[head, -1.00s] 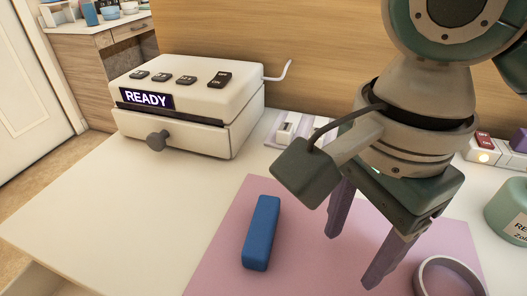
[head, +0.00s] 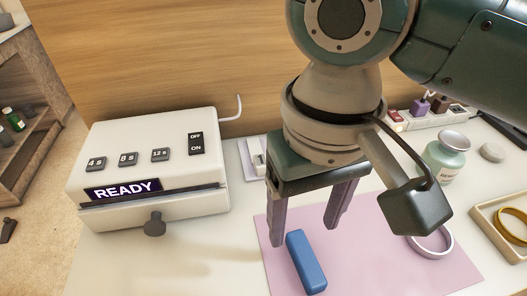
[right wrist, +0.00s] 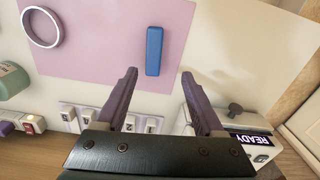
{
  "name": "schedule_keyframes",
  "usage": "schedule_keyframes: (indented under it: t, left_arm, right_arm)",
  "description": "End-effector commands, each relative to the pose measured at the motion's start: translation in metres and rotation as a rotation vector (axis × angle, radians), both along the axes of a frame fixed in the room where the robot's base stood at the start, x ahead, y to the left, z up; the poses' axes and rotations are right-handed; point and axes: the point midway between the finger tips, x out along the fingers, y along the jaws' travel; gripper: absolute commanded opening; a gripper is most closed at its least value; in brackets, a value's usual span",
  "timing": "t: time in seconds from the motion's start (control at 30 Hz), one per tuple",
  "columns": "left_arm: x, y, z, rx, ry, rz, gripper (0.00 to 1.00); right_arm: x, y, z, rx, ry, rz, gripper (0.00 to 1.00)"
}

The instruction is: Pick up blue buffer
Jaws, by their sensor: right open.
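The blue buffer (head: 306,262) is a blue rounded block lying on the pink mat (head: 400,262), near the mat's left side. It also shows in the right wrist view (right wrist: 154,51), ahead of the fingers and between their lines. My right gripper (head: 304,232) is open and empty, pointing down over the mat just behind the buffer. In the right wrist view its two fingers (right wrist: 160,75) stand apart, with the buffer clear of them. My left gripper is not in view.
A white machine (head: 150,165) with a READY display and a front knob stands at left. A grey ring (head: 448,241) lies on the mat. A green jar (head: 447,158) and a tray (head: 490,214) with a gold ring are at right. A power strip (head: 420,116) runs along the back.

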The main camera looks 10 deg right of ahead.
Motion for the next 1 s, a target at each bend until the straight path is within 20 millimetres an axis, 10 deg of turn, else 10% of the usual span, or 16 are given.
schedule_keyframes:
  t: [0.6,1.0]
  left_arm:
    - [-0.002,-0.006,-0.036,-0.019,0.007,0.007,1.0]
    - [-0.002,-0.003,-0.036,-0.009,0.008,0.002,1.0]
  right_arm:
    - [-0.001,-0.005,-0.086,-0.002,0.002,-0.003,0.7]
    - [-0.001,-0.005,-0.089,-0.001,0.0,-0.003,0.59]
